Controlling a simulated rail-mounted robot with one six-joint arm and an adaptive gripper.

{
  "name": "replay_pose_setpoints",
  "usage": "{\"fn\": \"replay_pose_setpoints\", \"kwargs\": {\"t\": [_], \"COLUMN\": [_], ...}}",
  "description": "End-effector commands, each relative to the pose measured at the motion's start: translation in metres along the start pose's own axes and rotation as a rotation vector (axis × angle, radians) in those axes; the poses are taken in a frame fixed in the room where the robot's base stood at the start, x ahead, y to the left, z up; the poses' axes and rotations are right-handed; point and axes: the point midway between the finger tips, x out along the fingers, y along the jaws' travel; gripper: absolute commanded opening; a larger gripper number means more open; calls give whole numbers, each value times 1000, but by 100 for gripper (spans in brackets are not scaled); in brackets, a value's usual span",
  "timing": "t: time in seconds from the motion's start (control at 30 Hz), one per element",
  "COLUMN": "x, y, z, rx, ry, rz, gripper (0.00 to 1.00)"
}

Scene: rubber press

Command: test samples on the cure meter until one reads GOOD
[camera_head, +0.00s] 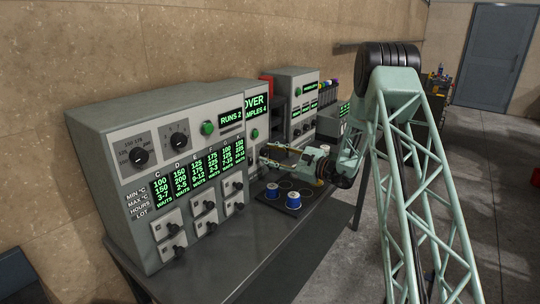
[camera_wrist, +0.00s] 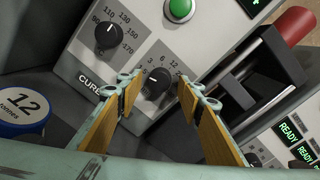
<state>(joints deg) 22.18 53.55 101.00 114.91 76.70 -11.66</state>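My gripper (camera_head: 266,158) is at the front of the middle grey machine (camera_head: 258,120), whose green display reads "OVER" and "MPLES 4", partly cut off. In the wrist view my gripper (camera_wrist: 160,95) is open, its two padded fingers on either side of a black knob (camera_wrist: 157,84) marked 3, 6, 12. I cannot tell whether they touch it. A second knob (camera_wrist: 108,37) has a 90 to 170 scale above a label starting "CURE". Two blue-and-white sample cups (camera_head: 272,190) (camera_head: 293,199) stand on a dark tray (camera_head: 300,211). A blue-rimmed disc (camera_wrist: 22,112) reads "12 tonnes".
A large grey cabinet (camera_head: 115,119) with dials, data columns and a "RUNS 2" display stands at the left. The bench front (camera_head: 262,262) is bare.

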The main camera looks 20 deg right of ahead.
Motion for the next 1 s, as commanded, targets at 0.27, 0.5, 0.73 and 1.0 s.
{"fn": "replay_pose_setpoints", "kwargs": {"t": [0.27,0.5,0.73,1.0], "x": [-6,-28,-60,-97], "y": [0,-1,-1,-1], "z": [0,0,-1,0], "rx": [1,1,0,1], "ry": [1,1,2,1], "rz": [0,-1,-1,-1], "gripper": [34,34,34,34]}}
